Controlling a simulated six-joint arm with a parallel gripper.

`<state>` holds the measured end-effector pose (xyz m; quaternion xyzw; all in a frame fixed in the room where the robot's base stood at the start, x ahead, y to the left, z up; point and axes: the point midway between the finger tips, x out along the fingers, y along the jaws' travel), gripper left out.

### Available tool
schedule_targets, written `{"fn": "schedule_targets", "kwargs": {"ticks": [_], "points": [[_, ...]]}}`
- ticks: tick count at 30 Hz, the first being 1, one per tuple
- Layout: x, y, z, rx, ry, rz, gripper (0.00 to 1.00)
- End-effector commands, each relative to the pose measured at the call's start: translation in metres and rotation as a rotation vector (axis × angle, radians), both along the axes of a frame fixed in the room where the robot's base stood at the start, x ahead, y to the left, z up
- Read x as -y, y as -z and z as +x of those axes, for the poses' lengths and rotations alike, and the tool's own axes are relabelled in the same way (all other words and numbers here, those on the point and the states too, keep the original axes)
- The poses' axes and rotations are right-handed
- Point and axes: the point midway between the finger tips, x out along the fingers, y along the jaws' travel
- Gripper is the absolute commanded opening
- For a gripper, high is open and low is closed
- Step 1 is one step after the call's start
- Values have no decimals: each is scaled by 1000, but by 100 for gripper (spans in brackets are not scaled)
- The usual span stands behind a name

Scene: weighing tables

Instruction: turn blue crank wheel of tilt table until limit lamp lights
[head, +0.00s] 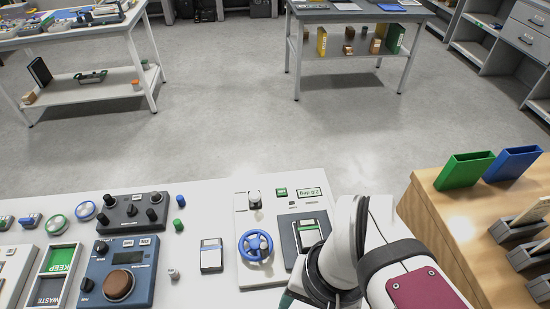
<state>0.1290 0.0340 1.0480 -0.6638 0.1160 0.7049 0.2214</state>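The blue crank wheel (255,247) lies on a white panel at the lower middle of the head view. It is a ring with spokes and a hub, and nothing touches it in this view. Right of it is a dark tilt table unit (293,236) with a pale plate, partly covered by my arm. Above that is a small green display (308,192) with a reading that appears upside down. A small green block (281,192) sits left of the display. I cannot tell which part is the limit lamp or whether one is lit. My gripper's fingers are not visible; my arm fills the lower right.
A grey and white device (211,255) lies left of the wheel, and a small upright fitting (254,199) stands above it. A blue-grey scale unit (118,272) is further left. Green (464,170) and blue (513,164) bins stand on the wooden bench at right.

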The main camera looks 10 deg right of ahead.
Motion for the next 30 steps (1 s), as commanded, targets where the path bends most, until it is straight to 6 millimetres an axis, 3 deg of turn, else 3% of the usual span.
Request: {"fn": "schedule_targets", "kwargs": {"ticks": [3, 5, 9, 12, 15, 20, 30], "points": [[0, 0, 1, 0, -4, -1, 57], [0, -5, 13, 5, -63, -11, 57], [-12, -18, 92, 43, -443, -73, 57], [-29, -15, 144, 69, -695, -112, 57], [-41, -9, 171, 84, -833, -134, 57], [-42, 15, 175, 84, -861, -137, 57], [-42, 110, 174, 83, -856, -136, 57]]}}
